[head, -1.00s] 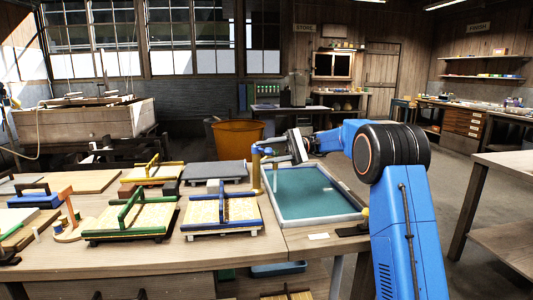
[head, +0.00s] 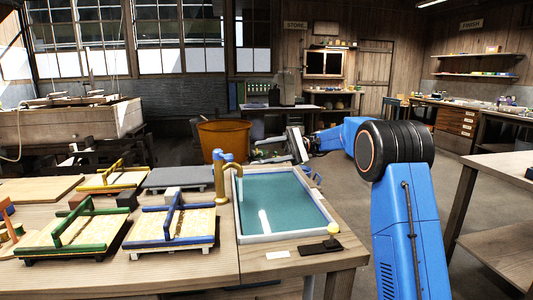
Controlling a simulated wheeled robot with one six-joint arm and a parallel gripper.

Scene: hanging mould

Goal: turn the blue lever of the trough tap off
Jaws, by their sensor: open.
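The trough tap (head: 222,185) is a brass-coloured upright post at the left edge of the trough (head: 290,237), a pale-rimmed tray of green-blue water. Its blue lever (head: 221,156) sits on top of the post. A thin pale streak below the spout looks like running water, and a bright patch lies on the surface. My gripper (head: 284,146) is beyond the trough's far right corner, to the right of the tap and apart from the lever. It is open with nothing seen in it; its fingers are small and hard to pick out against the clutter behind.
Framed moulds with green (head: 88,210) and blue (head: 172,220) bars lie on the table left of the tap. An orange tub (head: 222,138) stands behind. Open floor is at right.

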